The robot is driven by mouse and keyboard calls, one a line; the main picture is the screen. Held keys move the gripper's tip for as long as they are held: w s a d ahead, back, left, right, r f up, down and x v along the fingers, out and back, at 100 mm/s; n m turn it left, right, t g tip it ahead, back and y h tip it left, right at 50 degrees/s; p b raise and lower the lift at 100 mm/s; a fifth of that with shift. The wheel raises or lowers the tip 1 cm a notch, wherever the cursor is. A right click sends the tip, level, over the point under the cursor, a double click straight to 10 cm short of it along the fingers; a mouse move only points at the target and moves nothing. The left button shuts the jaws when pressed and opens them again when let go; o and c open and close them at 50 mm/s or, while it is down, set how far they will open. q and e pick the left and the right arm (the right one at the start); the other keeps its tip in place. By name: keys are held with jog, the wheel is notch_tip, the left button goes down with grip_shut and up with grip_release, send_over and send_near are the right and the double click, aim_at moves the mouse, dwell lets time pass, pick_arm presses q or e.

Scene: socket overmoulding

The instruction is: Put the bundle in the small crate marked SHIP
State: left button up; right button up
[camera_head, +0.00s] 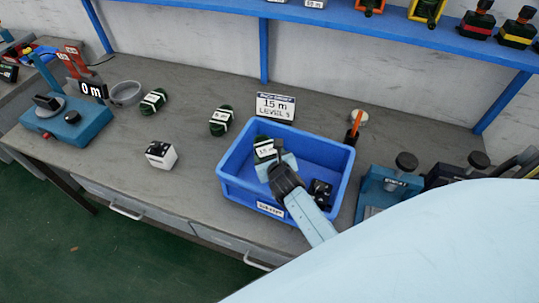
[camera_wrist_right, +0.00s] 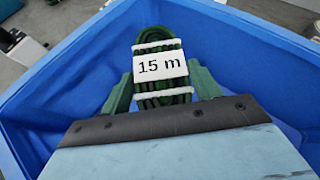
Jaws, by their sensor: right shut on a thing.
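The blue crate (camera_head: 347,165) stands on the bench with a white label on its front that seems to read SHIP. My right gripper (camera_head: 268,160) reaches down into its left part. It is shut on a green bundle (camera_wrist_right: 160,68) with a white "15 m" band, which sits between the two green fingers in the right wrist view. In the head view the bundle (camera_head: 263,147) shows just past the fingers, inside the crate's outline. I cannot tell whether it touches the crate floor. The crate's blue walls (camera_wrist_right: 55,75) surround it in the wrist view. My left gripper is not seen.
A dark block (camera_head: 320,190) is in the crate's right part. Two more banded green bundles (camera_head: 221,121) (camera_head: 153,102) lie to the left, near a white box (camera_head: 161,154). A sign (camera_head: 275,106) reading "15 m" stands behind the crate. A blue device (camera_head: 380,190) stands to the right.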

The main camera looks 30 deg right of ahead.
jog(key=shift+f, duration=0.15)
jog(key=o, duration=1.8)
jog(key=shift+r, duration=0.25)
jog(key=p+v, duration=0.2)
jog(key=v, duration=1)
jog(key=shift+r+p, duration=0.3)
jog(key=shift+p, duration=0.1)
